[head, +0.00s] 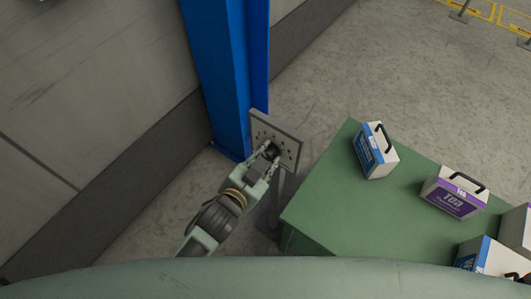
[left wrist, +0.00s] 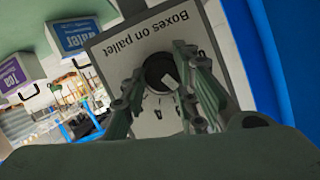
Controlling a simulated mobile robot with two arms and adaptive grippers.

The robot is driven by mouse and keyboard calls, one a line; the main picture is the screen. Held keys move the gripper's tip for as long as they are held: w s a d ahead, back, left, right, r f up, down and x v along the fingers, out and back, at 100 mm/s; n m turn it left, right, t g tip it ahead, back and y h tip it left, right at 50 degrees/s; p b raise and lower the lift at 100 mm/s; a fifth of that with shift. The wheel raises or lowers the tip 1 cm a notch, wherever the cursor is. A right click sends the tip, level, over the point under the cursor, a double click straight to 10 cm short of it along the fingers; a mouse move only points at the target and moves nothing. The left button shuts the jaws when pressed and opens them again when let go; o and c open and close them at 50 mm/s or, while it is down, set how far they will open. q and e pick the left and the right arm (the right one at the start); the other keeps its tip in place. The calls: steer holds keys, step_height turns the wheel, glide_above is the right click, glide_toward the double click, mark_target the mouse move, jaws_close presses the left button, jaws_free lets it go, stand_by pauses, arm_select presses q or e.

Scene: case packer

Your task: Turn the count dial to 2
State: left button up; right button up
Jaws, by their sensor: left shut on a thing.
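The count dial (left wrist: 157,69) is a dark round knob with a pale mark on its lower right side in the left wrist view. It sits on a grey panel (left wrist: 110,47) that reads "Boxes on pallet", upside down in that view. The panel also shows in the head view (head: 289,145), on a post beside the blue column. My left gripper (head: 267,158) is shut on the dial, with one finger on each side of it. The fingers hide parts of the scale, and I cannot read which number the dial points to. My right gripper is not in view.
A green table (head: 335,205) stands right of the panel. It carries a blue-labelled box (head: 376,152), a purple-labelled box (head: 455,193) and more boxes at the right edge. The blue column (head: 228,75) rises close behind the panel.

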arm_select(q)
steer(key=shift+s+d+f+g, duration=0.1)
steer(key=shift+s+f+g, duration=0.2)
steer(key=shift+f, duration=0.15)
steer(key=o, duration=1)
steer(key=shift+d, duration=0.1)
steer(key=shift+w+r, duration=0.15)
steer(key=shift+r, duration=0.1)
steer(key=v, duration=1.2)
steer(key=shift+f, duration=0.15)
